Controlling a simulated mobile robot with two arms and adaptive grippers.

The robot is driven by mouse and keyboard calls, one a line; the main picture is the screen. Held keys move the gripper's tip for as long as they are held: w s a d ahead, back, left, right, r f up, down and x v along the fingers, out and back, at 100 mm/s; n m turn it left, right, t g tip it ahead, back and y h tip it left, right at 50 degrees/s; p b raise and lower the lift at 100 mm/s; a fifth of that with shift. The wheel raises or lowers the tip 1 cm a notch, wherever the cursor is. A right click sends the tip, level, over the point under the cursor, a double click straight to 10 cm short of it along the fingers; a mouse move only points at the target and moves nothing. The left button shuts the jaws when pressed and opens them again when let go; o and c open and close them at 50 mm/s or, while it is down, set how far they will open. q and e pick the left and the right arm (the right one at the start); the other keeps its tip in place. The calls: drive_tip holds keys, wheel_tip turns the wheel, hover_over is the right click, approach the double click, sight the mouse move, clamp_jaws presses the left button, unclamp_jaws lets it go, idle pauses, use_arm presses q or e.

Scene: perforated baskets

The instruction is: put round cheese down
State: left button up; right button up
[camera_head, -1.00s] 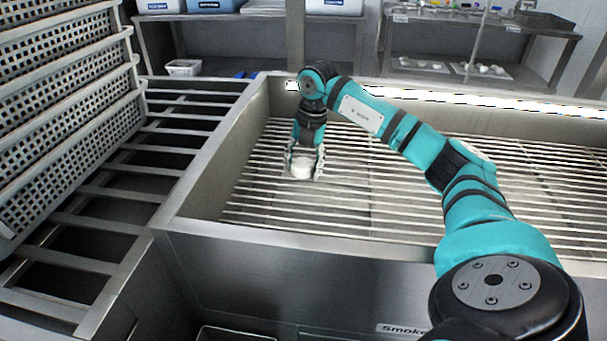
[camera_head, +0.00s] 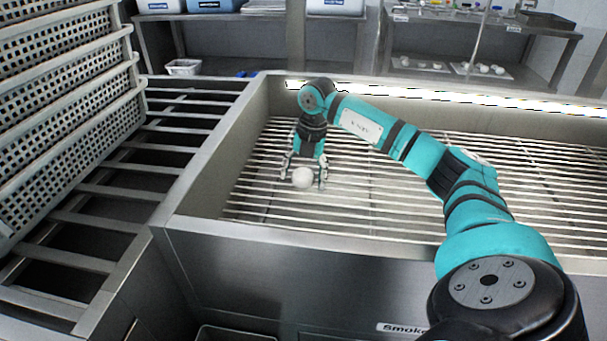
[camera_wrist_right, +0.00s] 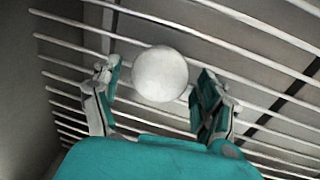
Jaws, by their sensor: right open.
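The round cheese (camera_head: 303,178) is a white ball on the metal bars of the smoker rack (camera_head: 400,200), near its left end. It also shows in the right wrist view (camera_wrist_right: 160,74), just beyond and between the fingertips. My right gripper (camera_head: 304,182) is open around the near side of the cheese. In the right wrist view its two fingers (camera_wrist_right: 158,88) stand apart, with a gap on the left side; whether the right finger touches the cheese is hard to tell. My left gripper is not in view.
Perforated baskets (camera_head: 70,120) are stacked on a slatted metal stand (camera_head: 140,190) at the left. The smoker's steel rim (camera_head: 200,170) surrounds the rack. Bare bars lie to the right of the cheese. Shelves (camera_head: 470,40) with small items stand behind.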

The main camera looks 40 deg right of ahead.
sight(310, 175)
drive_tip(key=shift+r, duration=0.25)
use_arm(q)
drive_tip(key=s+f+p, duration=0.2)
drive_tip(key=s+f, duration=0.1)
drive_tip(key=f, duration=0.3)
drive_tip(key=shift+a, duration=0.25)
use_arm(e)
wheel_tip(310, 175, up, 12)
drive_tip(key=s+d, duration=0.1)
drive_tip(key=shift+s+f, duration=0.15)
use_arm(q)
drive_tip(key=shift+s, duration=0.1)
